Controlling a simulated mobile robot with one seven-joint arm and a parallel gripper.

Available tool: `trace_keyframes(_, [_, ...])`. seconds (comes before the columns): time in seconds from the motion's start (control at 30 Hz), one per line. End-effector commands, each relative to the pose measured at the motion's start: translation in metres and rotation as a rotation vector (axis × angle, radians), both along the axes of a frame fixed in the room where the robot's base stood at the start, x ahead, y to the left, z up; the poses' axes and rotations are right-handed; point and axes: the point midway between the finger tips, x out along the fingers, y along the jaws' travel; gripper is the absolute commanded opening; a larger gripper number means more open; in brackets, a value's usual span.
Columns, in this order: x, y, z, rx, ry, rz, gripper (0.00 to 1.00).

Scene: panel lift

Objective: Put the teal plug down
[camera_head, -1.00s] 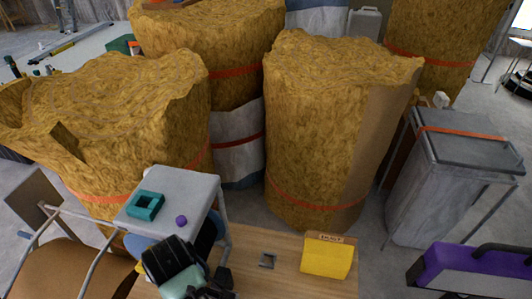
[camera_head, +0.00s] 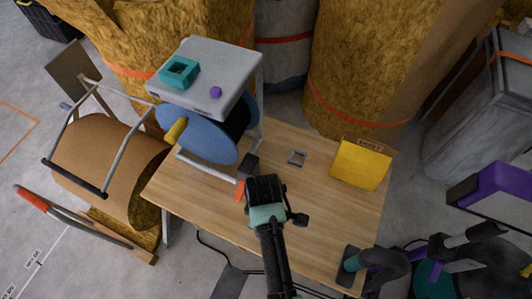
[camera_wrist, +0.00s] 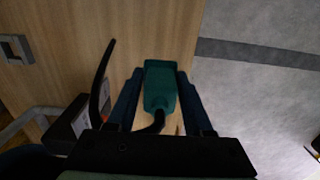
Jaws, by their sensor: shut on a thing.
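The teal plug (camera_wrist: 160,88) sits between the two dark fingers of my gripper (camera_wrist: 163,78) in the wrist view. My gripper is shut on it, and a black cable runs from its near end. The wooden table (camera_wrist: 130,30) shows below the plug; I cannot tell whether they touch. In the head view my gripper (camera_head: 265,190) is over the table's middle, and its own black body hides the plug. A small grey square frame (camera_head: 297,157) is on the table, beyond and right of my gripper; it also shows in the wrist view (camera_wrist: 14,48).
A grey box (camera_head: 235,62) at the back left carries a teal square socket (camera_head: 179,72) and a purple knob (camera_head: 215,92). A small dark block (camera_head: 248,165) is close left of my gripper. A yellow bin (camera_head: 362,163) stands at right. Bare tabletop (camera_head: 335,215) lies right of my gripper.

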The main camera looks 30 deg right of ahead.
Motion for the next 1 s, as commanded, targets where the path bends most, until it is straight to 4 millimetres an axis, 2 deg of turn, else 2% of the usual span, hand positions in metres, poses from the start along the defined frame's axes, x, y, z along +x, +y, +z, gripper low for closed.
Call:
trace_keyframes(0.17, [0.000, 0.000, -0.014, 0.000, 0.000, 0.000, 0.00])
trace_keyframes(0.37, [0.000, 0.000, -0.042, 0.000, 0.000, -0.002, 0.00])
trace_keyframes(0.77, [0.001, 0.000, -0.046, 0.000, -0.001, -0.001, 0.00])
trace_keyframes(0.8, [0.001, 0.000, -0.046, 0.000, -0.003, -0.001, 0.57])
trace_keyframes(0.93, [0.001, 0.000, -0.046, 0.000, -0.001, -0.001, 0.80])
trace_keyframes(1.0, [0.000, 0.000, -0.046, 0.000, -0.001, -0.001, 0.81])
